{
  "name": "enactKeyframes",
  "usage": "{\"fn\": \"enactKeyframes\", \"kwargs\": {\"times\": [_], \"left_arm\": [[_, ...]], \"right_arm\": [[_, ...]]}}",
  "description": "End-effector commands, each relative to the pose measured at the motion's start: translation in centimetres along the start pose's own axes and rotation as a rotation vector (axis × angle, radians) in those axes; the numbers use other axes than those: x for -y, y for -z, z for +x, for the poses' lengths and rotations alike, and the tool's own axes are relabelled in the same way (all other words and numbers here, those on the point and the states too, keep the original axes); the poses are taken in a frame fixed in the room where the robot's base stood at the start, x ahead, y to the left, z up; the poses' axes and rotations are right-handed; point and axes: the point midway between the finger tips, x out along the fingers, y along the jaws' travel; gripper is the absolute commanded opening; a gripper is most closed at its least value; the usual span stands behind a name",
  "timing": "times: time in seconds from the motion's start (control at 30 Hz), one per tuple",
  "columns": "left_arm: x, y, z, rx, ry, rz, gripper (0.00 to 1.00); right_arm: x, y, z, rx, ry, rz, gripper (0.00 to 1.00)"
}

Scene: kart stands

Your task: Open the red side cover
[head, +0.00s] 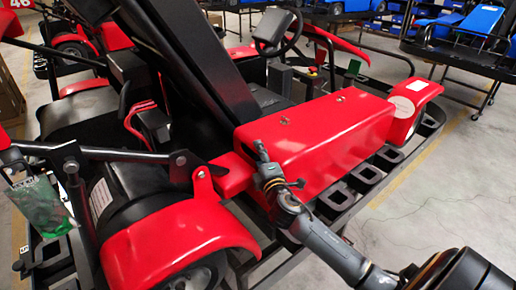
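The red side cover (330,135) is a long glossy red box-shaped panel on the near side of the kart, with small metal fasteners on its top. It looks shut and lies flat in place. My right arm comes in from the lower right, and its gripper (261,158) is at the cover's left front corner, in front of its near face. From this angle I cannot tell whether the gripper touches the cover or whether its fingers are open. My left gripper is not in view.
A red wheel fender (185,240) is at the lower left, near the gripper. Black rail brackets (362,178) run below the cover. A steering wheel (277,30) stands behind it. A green packet (40,207) hangs at the left. Grey floor (455,190) is free at the right.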

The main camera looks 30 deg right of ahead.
Motion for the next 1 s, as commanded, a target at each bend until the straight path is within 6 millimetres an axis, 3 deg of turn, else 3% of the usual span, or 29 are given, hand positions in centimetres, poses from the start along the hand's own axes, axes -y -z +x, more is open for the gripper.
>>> {"fn": "enactKeyframes", "kwargs": {"times": [0.17,0.47,0.67,1.0], "left_arm": [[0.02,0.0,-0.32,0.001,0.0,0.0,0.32],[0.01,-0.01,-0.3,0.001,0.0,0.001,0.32],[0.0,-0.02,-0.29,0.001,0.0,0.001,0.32],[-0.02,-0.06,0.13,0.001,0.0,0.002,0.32]], "right_arm": [[-0.03,-0.01,1.18,0.001,0.0,0.0,0.39],[0.05,0.0,1.33,0.0,0.001,0.001,0.39],[0.12,0.01,1.3,0.0,0.002,0.001,0.0],[0.54,0.06,1.24,0.0,0.002,0.004,0.0]]}}
